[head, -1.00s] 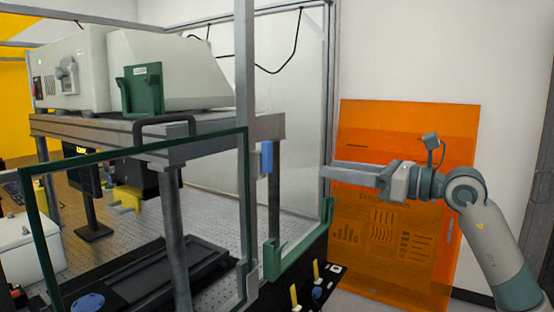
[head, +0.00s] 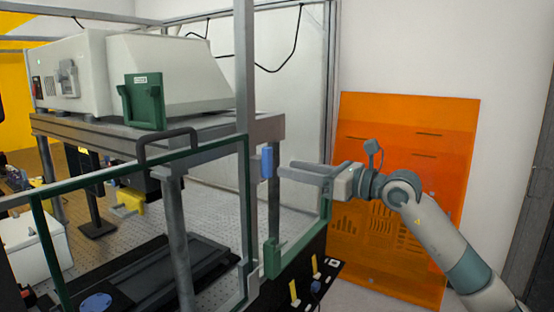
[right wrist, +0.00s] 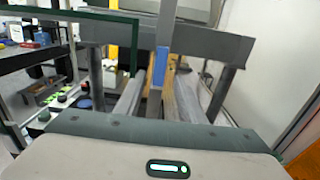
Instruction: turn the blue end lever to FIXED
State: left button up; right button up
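The blue lever (head: 266,162) is a small upright blue block on the grey frame post beside the green-edged opening. In the right wrist view the blue piece (right wrist: 161,68) stands upright ahead, in line with the space between my fingers. No FIXED marking is legible. My right gripper (head: 285,169) points left, with its fingers apart and empty. Its tips are just right of the lever in the head view; contact is not visible. In the right wrist view the gripper (right wrist: 160,100) also shows open. My left gripper is not in view.
A green-framed door (head: 150,165) with a dark handle stands left of the post. A green bracket (head: 285,254) sits below my gripper. The white instrument (head: 170,70) rests on a grey bench behind. An orange panel (head: 410,125) leans on the wall behind my right arm.

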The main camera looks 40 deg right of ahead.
aim_at(270, 164)
jog(key=p+x, duration=0.2)
jog(key=x, duration=0.2)
jog(key=shift+w+a+r, duration=0.1)
jog(key=shift+w+r, duration=0.05)
jog(key=shift+w, duration=0.1)
jog(key=shift+w+a, duration=0.2)
jog(key=shift+w, duration=0.25)
jog(key=shift+c, duration=0.6)
grip_shut()
